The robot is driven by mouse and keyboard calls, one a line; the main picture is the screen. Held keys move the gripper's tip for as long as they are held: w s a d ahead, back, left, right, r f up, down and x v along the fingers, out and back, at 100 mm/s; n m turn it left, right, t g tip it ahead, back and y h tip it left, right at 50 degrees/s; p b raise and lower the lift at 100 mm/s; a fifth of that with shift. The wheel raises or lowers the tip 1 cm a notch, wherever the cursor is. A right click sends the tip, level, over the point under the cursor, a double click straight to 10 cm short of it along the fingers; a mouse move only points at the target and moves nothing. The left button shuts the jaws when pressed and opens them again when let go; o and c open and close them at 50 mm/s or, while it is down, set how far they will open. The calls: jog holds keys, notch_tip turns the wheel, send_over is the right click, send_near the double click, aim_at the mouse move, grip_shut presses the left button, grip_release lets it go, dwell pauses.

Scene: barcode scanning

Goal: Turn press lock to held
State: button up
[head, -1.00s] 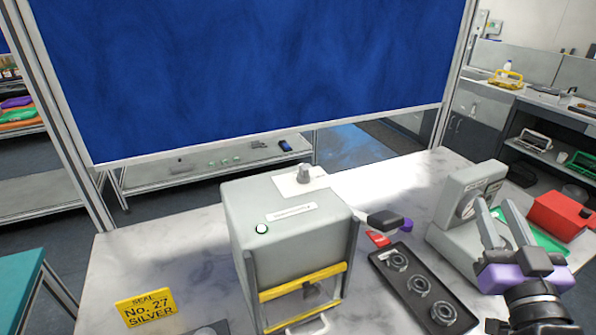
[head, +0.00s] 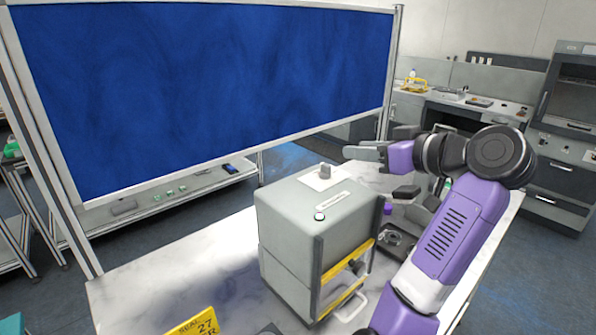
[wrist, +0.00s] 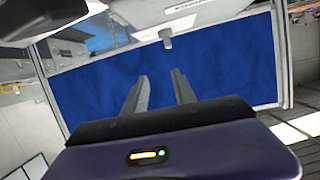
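The grey press box (head: 290,225) stands on the marble-topped table. A small grey knob (head: 325,171), which looks like the press lock, stands upright on a white plate on top of the box. The knob also shows in the wrist view (wrist: 167,43), beyond my fingertips. My gripper (head: 352,150) is to the upper right of the knob in the head view, apart from it. Its two fingers (wrist: 162,78) are spread with nothing between them. Any markings around the knob are too small to read.
A round button (head: 319,216) sits on the box top, beside a white label. A yellow-framed window and pale handle (head: 352,308) are on its front. A yellow seal sign (head: 195,325) stands at lower left. A blue panel (head: 200,90) rises behind. The black tray is partly hidden by my arm.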

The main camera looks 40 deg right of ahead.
aim_at(327, 165)
jog(key=shift+s+a+f+n+g+y, duration=0.2)
jog(key=shift+a+f+n+g+y, duration=0.2)
jog(key=shift+a+f, duration=0.35)
jog(key=shift+s+a+f, duration=0.1)
jog(key=shift+f, duration=0.2)
jog(key=shift+a+f, duration=0.15)
jog(key=shift+f, duration=0.05)
jog(key=b+x, duration=0.4)
jog(key=x, duration=0.1)
jog(key=shift+x, duration=1.35)
grip_shut()
